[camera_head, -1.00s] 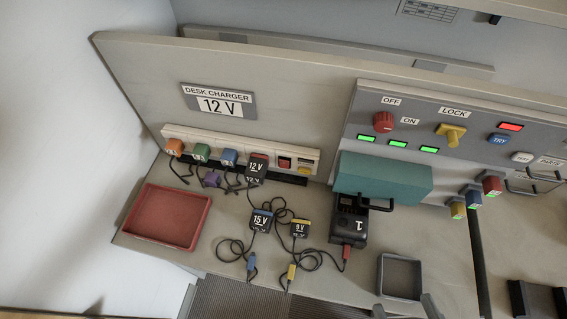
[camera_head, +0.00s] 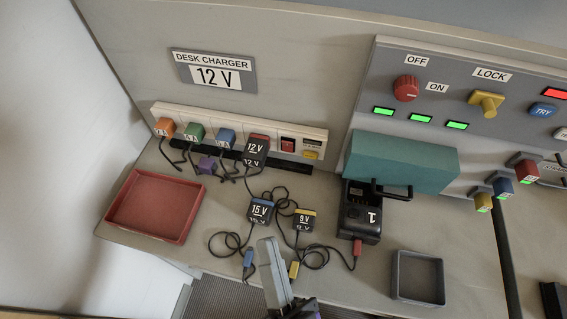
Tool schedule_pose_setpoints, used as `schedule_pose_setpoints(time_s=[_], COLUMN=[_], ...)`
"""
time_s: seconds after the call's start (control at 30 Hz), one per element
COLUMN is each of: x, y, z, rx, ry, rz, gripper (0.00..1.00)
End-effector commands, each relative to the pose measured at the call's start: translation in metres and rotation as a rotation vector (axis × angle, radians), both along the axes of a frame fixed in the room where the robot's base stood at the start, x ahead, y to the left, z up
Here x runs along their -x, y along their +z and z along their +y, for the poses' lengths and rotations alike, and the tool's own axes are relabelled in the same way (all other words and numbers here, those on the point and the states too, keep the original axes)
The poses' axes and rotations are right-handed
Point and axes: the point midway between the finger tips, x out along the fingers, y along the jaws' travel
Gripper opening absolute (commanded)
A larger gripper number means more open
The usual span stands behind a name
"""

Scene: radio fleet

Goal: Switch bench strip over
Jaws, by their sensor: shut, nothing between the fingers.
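The white bench power strip (camera_head: 240,132) runs along the foot of the back board. An orange (camera_head: 165,127), a green (camera_head: 195,132) and a blue plug (camera_head: 226,136) sit in it, with a dark 12 V adapter (camera_head: 256,151) beside them. At its right end are a red rocker switch (camera_head: 288,145) and a small yellow part (camera_head: 311,155); the rocker's tilt is too small to tell. My gripper (camera_head: 268,243) is shut and empty at the bench's front edge, below the 15 V adapter and well apart from the strip.
15 V (camera_head: 261,210) and 9 V adapters (camera_head: 303,220) with loose cables lie mid-bench. A black charger (camera_head: 362,211) stands below a teal box (camera_head: 401,162). A red tray (camera_head: 156,205) is left, a grey tray (camera_head: 418,278) right. A control panel has a red knob (camera_head: 406,88) and yellow LOCK handle (camera_head: 486,103).

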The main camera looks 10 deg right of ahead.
Motion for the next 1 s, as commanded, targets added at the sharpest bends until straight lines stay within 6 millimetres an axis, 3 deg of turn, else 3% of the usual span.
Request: schedule_pose_setpoints(time_s=[0.03,0.2,0.4,0.53,0.67,0.8,1.0], x=[-0.004,-0.009,-0.008,-0.002,0.006,0.009,0.010], y=[-0.007,-0.018,-0.056,-0.084,-0.109,-0.115,-0.114], z=[0.015,0.051,0.077,0.072,0.053,0.037,0.034], rx=[-0.071,-0.319,-0.575,-0.667,-0.711,-0.737,-0.742], ry=[0.017,0.043,0.010,-0.072,-0.170,-0.230,-0.240], rz=[-0.027,-0.077,-0.064,-0.023,0.009,0.002,-0.007], gripper=[0.00,0.00,0.00,0.00,0.00,0.00,0.00])
